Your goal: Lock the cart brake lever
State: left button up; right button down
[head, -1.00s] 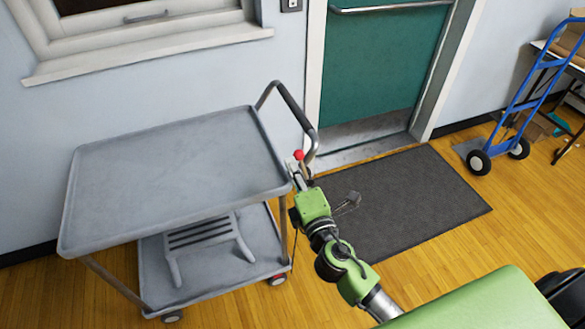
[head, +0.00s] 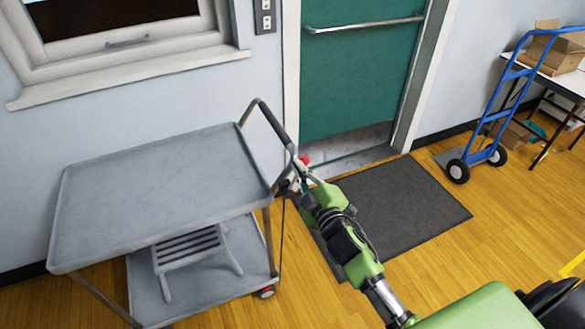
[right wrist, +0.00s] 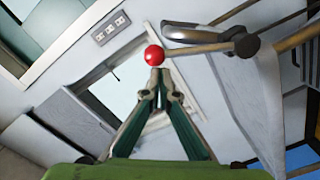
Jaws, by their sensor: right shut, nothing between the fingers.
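The grey cart (head: 150,185) stands by the wall with its push handle (head: 268,125) at its right end. The brake lever's red knob (head: 304,160) shows just right of the handle's lower end. In the right wrist view the red knob (right wrist: 154,56) sits on a thin rod running right to a dark pivot (right wrist: 247,45). My right gripper (head: 299,180) is at the cart's right corner, close to the knob. Its fingers (right wrist: 157,84) are shut and empty, with the tips just below the knob in the wrist view; contact is unclear. My left gripper is out of view.
A slatted grey piece (head: 190,247) stands on the cart's lower shelf. A dark mat (head: 395,210) lies before the teal door (head: 355,80). A blue hand truck (head: 500,110) and a table with boxes (head: 550,55) stand at the right. Floor right of the mat is clear.

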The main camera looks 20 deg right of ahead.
aim_at(307, 165)
jog(key=d+f+m, duration=0.2)
jog(key=d+m, duration=0.1)
jog(key=shift+d, duration=0.2)
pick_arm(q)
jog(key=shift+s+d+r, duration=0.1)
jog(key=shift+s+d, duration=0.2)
pick_arm(e)
jog(key=shift+d+f, duration=0.4)
jog(key=shift+d, duration=0.2)
